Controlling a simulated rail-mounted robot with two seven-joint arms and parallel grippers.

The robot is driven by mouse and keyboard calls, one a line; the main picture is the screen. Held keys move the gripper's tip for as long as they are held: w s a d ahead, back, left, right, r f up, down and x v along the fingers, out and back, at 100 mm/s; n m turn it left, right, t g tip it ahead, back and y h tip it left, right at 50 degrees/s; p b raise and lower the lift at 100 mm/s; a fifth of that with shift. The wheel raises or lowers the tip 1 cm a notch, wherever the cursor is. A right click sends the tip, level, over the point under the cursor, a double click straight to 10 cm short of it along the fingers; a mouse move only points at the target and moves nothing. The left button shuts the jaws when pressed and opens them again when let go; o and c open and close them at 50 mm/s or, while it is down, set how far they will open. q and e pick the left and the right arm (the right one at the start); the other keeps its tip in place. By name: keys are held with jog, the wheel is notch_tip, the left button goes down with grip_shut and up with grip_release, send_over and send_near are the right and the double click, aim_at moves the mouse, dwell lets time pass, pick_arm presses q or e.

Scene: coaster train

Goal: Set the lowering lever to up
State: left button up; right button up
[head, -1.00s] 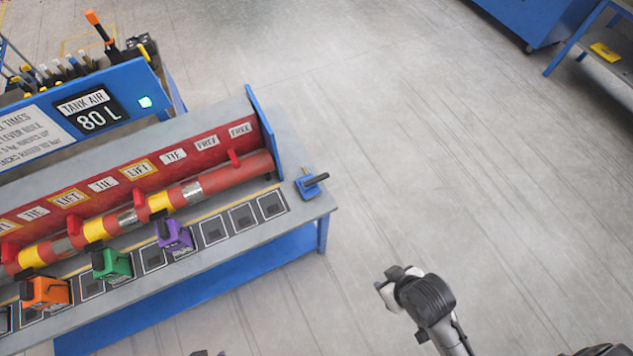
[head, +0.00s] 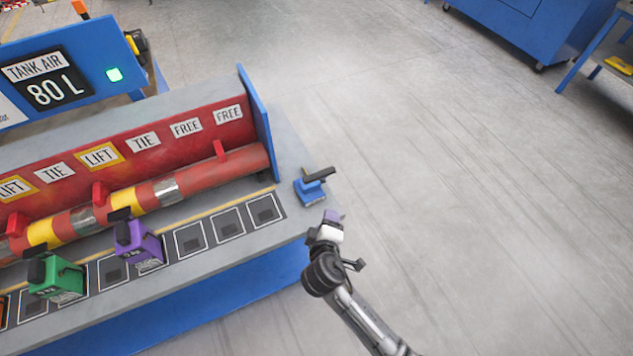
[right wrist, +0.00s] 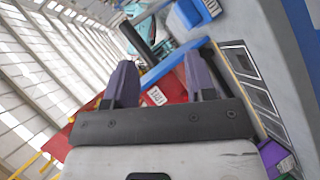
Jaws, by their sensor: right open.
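The lowering lever (head: 312,188) is a small blue block with a dark handle, on the right end of the grey bench. Its handle points right and slightly up in the head view. My right gripper (head: 331,218) is just in front of the lever, apart from it, near the bench corner. In the right wrist view the two fingers of the right gripper (right wrist: 160,75) are spread with nothing held. A dark handle (right wrist: 138,40) shows ahead of and between the fingers there, slanted. My left gripper is not in view.
The bench (head: 293,228) carries a red and yellow pipe (head: 190,180), a purple block (head: 140,242) and a green block (head: 58,275). A blue end plate (head: 257,122) stands left of the lever. A tank air sign (head: 60,82) reads 80 L.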

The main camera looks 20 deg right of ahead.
aim_at(317, 179)
jog(key=w+d+n+t, duration=0.1)
jog(key=w+n, duration=0.1)
jog(key=w, duration=0.3)
jog(key=w+d+n+t, duration=0.1)
jog(key=w+n, duration=0.1)
jog(key=w, duration=0.3)
jog(key=w+d+n+t+b, duration=0.1)
jog(key=w+n, duration=0.1)
jog(key=w, duration=0.3)
jog(key=shift+y, duration=0.3)
grip_shut()
